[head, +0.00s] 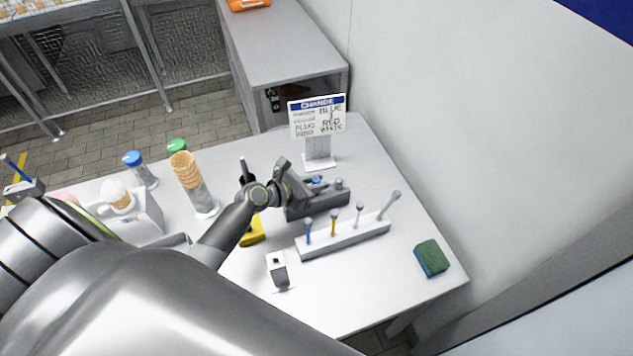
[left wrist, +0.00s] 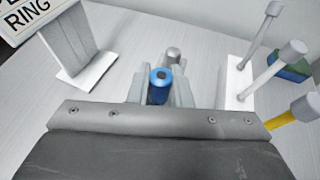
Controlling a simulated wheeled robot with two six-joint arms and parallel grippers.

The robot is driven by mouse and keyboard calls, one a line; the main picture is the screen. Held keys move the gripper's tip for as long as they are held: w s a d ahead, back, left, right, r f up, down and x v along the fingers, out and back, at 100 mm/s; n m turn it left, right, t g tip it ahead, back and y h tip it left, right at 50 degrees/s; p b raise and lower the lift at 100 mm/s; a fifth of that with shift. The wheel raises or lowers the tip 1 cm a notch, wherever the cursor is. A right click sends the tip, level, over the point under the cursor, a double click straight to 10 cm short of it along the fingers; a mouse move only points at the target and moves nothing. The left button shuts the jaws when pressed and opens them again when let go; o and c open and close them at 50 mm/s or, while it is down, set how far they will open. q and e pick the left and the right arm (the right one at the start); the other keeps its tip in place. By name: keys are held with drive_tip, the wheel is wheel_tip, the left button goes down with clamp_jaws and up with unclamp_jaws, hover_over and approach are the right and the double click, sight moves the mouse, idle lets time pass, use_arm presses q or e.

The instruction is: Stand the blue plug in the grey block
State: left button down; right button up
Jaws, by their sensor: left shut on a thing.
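The blue plug (head: 317,180) shows as a small blue spot beside my left gripper (head: 304,191) in the head view. In the left wrist view the blue plug (left wrist: 158,86) stands upright between the fingers, and my left gripper is shut on it. The grey block (head: 320,207) lies on the table right under the gripper, partly hidden by it. A grey peg (head: 339,184) stands at the block's right end. I cannot tell whether the plug's lower end is in the block or above it. My right gripper is not in view.
A white rack (head: 345,240) with several upright tools stands in front of the block. A sign (head: 317,116) stands behind. A small white block (head: 277,269), a green sponge (head: 431,257) and a cone stack (head: 186,170) are nearby.

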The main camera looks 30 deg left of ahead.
use_arm(q)
drive_tip(key=shift+s+f, duration=0.15)
drive_tip(key=shift+f, duration=0.45)
drive_tip(key=shift+f, duration=0.2)
drive_tip(key=shift+f+b, duration=0.15)
drive_tip(key=shift+b, duration=0.25)
drive_tip(key=shift+f+b, duration=0.3)
drive_tip(key=shift+f, duration=0.05)
